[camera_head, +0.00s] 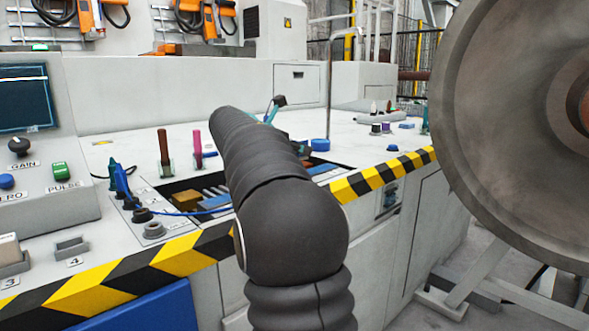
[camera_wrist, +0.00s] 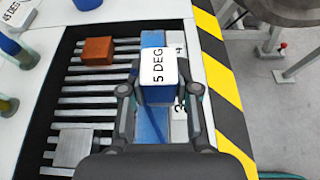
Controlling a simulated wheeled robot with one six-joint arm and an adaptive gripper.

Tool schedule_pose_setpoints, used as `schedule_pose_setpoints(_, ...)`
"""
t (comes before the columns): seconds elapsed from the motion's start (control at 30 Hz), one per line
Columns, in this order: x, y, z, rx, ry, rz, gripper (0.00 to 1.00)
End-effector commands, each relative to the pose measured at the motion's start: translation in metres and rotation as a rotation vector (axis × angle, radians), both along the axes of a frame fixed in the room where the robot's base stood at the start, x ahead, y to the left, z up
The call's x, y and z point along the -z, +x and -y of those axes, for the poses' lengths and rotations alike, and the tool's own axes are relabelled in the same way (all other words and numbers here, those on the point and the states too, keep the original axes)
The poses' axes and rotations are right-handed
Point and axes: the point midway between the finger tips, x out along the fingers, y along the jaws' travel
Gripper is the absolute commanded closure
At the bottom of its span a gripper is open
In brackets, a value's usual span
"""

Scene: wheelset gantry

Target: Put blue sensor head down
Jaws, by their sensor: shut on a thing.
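The blue sensor head (camera_wrist: 158,96) has a white top marked "5 DEG". In the wrist view it sits between the two fingers of my gripper (camera_wrist: 160,90), which is shut on it. It is over the right side of a slatted tray (camera_wrist: 85,103), above a blue strip (camera_wrist: 152,39) and a white numbered strip. Whether its underside touches anything is hidden. In the head view my arm covers the sensor head and most of my gripper.
A brown block (camera_wrist: 97,50) and a grey block (camera_wrist: 73,147) lie on the slats. A yellow-black striped edge (camera_wrist: 226,85) runs along the right. Upright coloured probes (camera_head: 163,147) stand on the bench behind the tray. A large wheel (camera_head: 510,110) stands at the right.

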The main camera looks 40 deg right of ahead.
Motion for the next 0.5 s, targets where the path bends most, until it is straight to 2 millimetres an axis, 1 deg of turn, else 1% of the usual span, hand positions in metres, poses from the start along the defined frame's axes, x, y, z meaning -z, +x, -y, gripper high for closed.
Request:
schedule_pose_setpoints(0.03,0.004,0.007,-0.001,-0.001,-0.001,0.0,1.0)
schedule_pose_setpoints(0.1,0.007,0.012,-0.001,0.0,-0.001,0.001,1.0)
schedule_pose_setpoints(0.27,0.013,0.016,-0.001,0.002,-0.001,0.002,1.0)
schedule_pose_setpoints(0.5,0.045,0.015,-0.001,0.002,-0.001,-0.001,1.0)
